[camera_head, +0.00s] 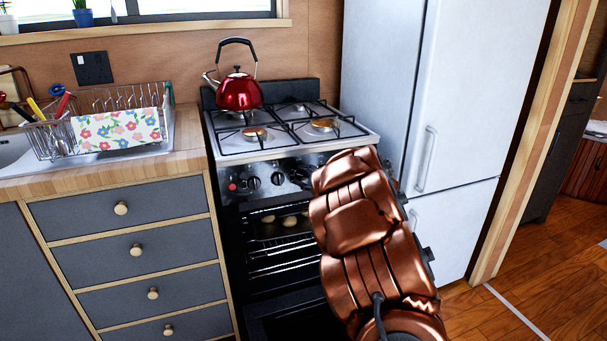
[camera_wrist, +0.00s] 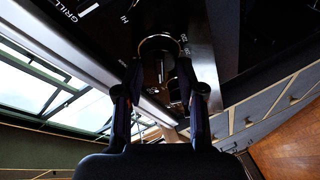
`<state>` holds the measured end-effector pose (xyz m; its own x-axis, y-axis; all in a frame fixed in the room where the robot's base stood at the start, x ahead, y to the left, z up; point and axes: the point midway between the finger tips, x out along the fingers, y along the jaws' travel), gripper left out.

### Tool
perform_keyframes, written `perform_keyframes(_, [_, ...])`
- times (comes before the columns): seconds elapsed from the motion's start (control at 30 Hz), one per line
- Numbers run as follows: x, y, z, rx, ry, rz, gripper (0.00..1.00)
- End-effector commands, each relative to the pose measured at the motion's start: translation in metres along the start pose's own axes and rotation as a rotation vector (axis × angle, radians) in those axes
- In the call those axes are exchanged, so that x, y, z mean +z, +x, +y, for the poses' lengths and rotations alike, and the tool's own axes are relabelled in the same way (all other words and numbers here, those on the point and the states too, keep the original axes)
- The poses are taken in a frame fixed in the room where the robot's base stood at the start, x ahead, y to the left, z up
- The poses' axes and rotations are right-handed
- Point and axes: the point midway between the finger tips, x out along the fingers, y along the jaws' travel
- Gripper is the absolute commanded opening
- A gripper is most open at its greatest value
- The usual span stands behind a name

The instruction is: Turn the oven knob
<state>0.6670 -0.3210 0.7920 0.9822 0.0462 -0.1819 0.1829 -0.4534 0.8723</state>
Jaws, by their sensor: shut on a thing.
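The oven (camera_head: 250,225) stands between the drawers and the fridge. Its front panel has dark round knobs (camera_head: 253,182) on the left, and a small red light. My copper-coloured arm reaches over the right part of the panel and hides it and my gripper in the head view. In the wrist view, the two black fingers of my gripper (camera_wrist: 160,70) are closed around an oven knob (camera_wrist: 159,46) with a bright ring, set on the dark panel with white markings. The fingers hide part of the knob, so its exact setting cannot be told.
The oven's inside shows racks with several round pale items (camera_head: 289,221), and its door seems lowered below. A red kettle (camera_head: 239,93) stands on the hob. The white fridge (camera_head: 440,100) is close at my arm's right. Drawers (camera_head: 120,208) stand left; wooden floor (camera_head: 550,270) is clear at right.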

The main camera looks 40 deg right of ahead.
Motion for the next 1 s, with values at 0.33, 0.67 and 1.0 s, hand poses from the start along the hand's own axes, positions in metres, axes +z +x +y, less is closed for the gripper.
perform_keyframes(0.33, [-0.0001,-0.0006,0.0002,-0.107,-0.317,-0.001,0.04])
perform_keyframes(0.67, [0.0006,-0.0008,-0.0013,-0.202,-0.6,-0.002,0.04])
perform_keyframes(1.0, [0.0014,-0.0007,-0.0034,-0.27,-0.799,0.0,0.04])
